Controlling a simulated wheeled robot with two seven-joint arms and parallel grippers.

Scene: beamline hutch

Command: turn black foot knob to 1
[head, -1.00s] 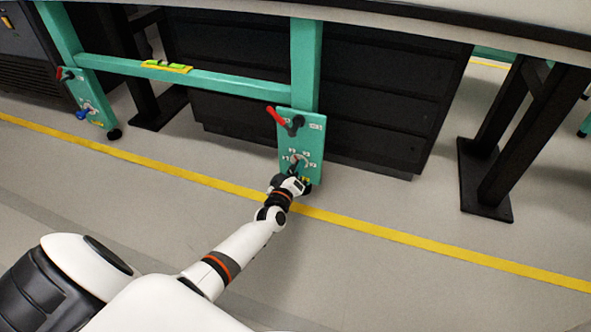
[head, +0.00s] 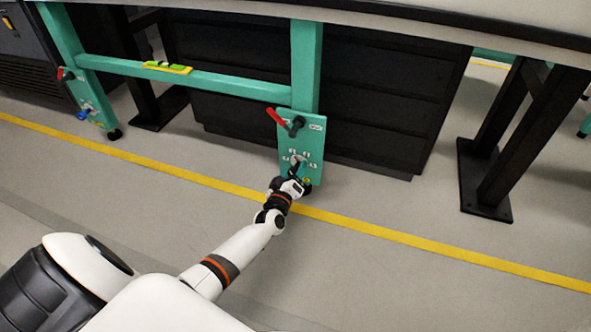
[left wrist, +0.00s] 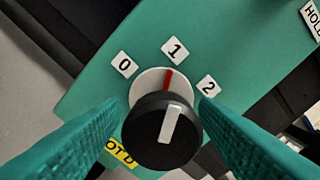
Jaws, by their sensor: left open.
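The black foot knob (left wrist: 163,130) sits on a green foot panel (left wrist: 225,50). In the left wrist view its white pointer bar is up and slightly right. A red line on the white disc behind it points towards the 1 label (left wrist: 174,51). The 0 label (left wrist: 124,64) is to the left and the 2 label (left wrist: 208,86) to the right. My left gripper (left wrist: 168,128) is open, its green fingers on either side of the knob; contact cannot be told. In the head view my left gripper (head: 297,168) is at the panel and largely hides the knob. My right gripper is out of view.
A red-handled lever (head: 277,117) is above the knob on the same panel. A second foot panel (head: 92,100) with a blue knob (head: 82,115) stands at the left. A spirit level (head: 167,67) lies on the green crossbar. The floor in front is clear.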

